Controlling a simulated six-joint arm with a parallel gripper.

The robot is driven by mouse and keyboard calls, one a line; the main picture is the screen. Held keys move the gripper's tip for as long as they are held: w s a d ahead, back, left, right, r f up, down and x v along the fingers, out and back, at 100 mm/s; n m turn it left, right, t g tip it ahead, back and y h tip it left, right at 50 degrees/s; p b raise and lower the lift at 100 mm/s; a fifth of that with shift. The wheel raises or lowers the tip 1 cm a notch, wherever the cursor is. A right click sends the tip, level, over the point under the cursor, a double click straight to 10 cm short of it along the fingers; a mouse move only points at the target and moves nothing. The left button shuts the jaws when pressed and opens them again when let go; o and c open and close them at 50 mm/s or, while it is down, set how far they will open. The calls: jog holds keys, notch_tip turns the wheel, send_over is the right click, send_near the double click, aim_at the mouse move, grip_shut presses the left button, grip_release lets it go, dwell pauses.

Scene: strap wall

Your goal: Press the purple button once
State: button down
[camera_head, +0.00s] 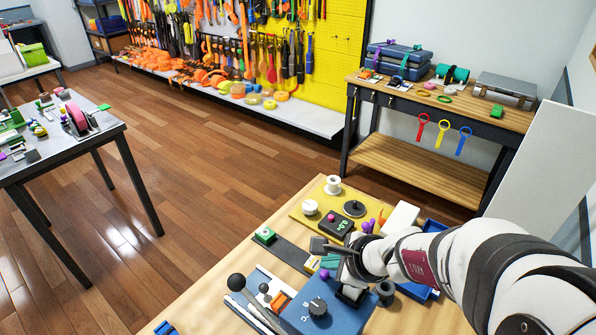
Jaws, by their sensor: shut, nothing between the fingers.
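My gripper (322,246) is just in front of the dark box, toward the camera, and apart from the button as far as I can tell. Its fingers are shut and hold nothing that I can see. My wrist hides part of the bench right of the gripper. Two other purple pieces show: one right of the box (367,227) and one below the gripper (324,273).
The yellow board also bears a white knob (310,207), a white spool (333,186) and a black disc (354,208). A green button (264,236) is on a dark strip at left. A blue panel (335,312) with a dial and black-ball levers stand at the front.

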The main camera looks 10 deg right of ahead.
aim_at(328, 276)
jog(key=shift+f, duration=0.1)
dwell(0.3)
jog(key=shift+f, duration=0.35)
jog(key=shift+f, duration=0.5)
dwell(0.5)
jog(key=shift+r, duration=0.95)
jog(key=shift+r, duration=2.5)
